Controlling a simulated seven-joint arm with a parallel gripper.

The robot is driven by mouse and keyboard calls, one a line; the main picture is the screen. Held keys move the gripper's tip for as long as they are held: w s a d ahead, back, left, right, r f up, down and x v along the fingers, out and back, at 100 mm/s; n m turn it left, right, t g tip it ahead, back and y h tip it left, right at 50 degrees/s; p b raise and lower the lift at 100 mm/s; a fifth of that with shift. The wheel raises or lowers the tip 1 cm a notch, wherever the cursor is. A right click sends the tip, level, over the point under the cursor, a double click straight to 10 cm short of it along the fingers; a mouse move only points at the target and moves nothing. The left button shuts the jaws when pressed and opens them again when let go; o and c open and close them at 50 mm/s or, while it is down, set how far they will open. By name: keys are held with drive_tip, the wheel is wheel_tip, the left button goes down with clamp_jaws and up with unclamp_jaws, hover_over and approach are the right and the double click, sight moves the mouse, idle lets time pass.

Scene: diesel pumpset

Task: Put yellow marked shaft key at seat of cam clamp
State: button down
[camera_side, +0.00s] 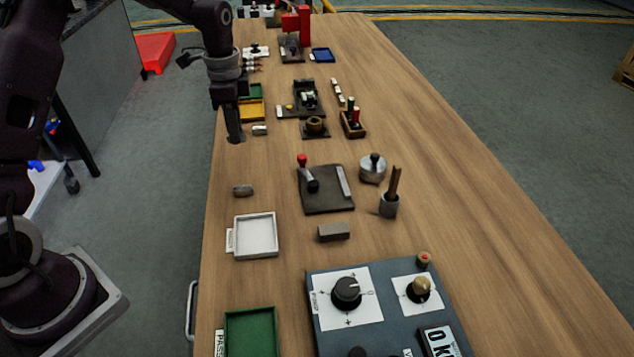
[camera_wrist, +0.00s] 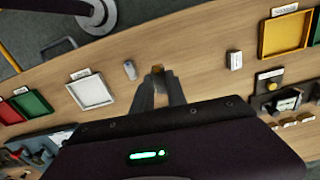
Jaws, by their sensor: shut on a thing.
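My gripper (camera_side: 236,138) is low over the left part of the table in the side view. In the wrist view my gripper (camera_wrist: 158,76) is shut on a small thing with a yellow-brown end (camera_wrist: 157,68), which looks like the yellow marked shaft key. Most of the key is hidden by the fingers, and I cannot make it out in the side view. The cam clamp (camera_side: 325,190), a dark plate with a red-knobbed lever and a pale bar, stands to the right and nearer the camera. It is apart from my gripper. Its seat is not clear, and the wrist view does not show the clamp.
A grey key-like piece (camera_side: 243,190) and a paler one (camera_side: 260,129) lie near my gripper. A white tray (camera_side: 234,256), a grey block (camera_side: 333,232), a round knobbed pot (camera_side: 372,168) and a cup with sticks (camera_side: 389,206) surround the clamp. The table's right side is clear.

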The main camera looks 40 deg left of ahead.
drive_tip(key=w+d+f+n, duration=0.1)
drive_tip(key=w+d, duration=0.5)
drive_tip(key=d, duration=0.4)
hover_over(330, 185)
drive_tip(key=shift+f, duration=3.7)
drive_tip(key=shift+f, duration=0.3)
drive_tip(key=c, duration=1.3)
unclamp_jaws()
drive_tip(key=shift+o, duration=0.2)
